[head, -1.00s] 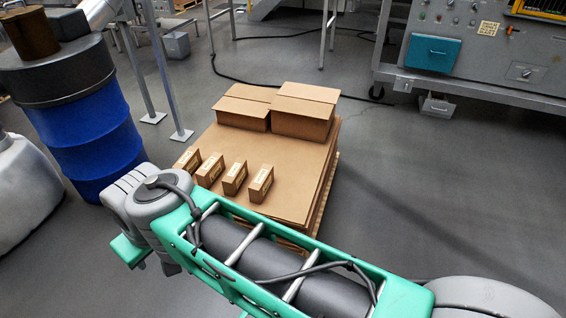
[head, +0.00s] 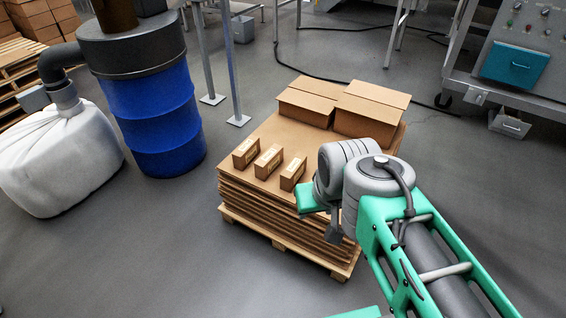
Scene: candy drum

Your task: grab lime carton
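Three small brown cartons stand in a row on the stacked cardboard sheets (head: 262,205): a left one (head: 246,153), a middle one (head: 269,161) and a right one (head: 293,174). Each has a pale label, too small to read, so I cannot tell which is the lime carton. My gripper (head: 335,232) points down at the front right of the stack, to the right of the right carton. Its wrist covers that part of the stack. The fingers are mostly hidden, and I see nothing held.
Two large cardboard boxes (head: 307,103) (head: 369,113) stand at the back of the stack, on a wooden pallet (head: 285,243). A blue drum (head: 152,110) and white sack (head: 58,155) stand left. A grey machine (head: 510,60) stands back right. The front floor is clear.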

